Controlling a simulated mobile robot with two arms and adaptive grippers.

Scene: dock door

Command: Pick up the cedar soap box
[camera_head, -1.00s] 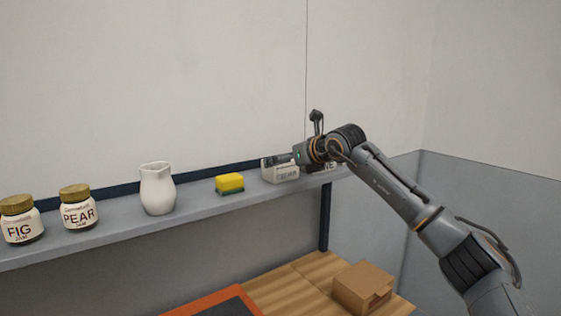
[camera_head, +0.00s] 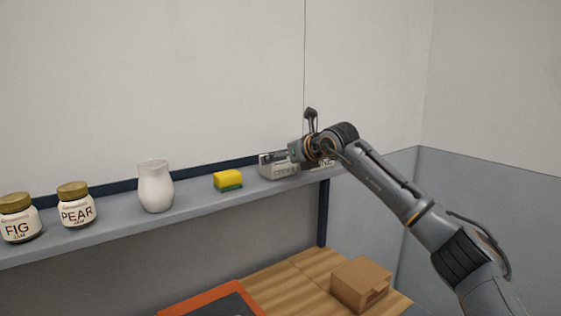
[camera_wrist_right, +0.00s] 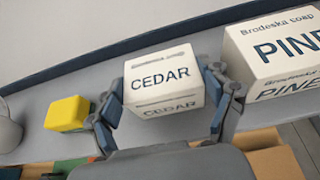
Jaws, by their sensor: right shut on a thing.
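The cedar soap box (camera_wrist_right: 160,78) is a white box with dark CEDAR lettering. It sits between the two blue-padded fingers of my right gripper (camera_wrist_right: 163,100), which is shut on it. In the head view the box (camera_head: 268,172) is at the right part of the grey shelf, partly hidden by my right gripper (camera_head: 279,157). It appears to be on the shelf surface; a gap beneath it cannot be made out. My left gripper is not in view.
A white PINE soap box (camera_wrist_right: 275,55) stands close right of the cedar box. A yellow-green sponge (camera_head: 228,180), white jug (camera_head: 155,187), PEAR jar (camera_head: 76,207) and FIG jar (camera_head: 18,220) stand left along the shelf (camera_head: 115,225). A cardboard box (camera_head: 361,285) is below.

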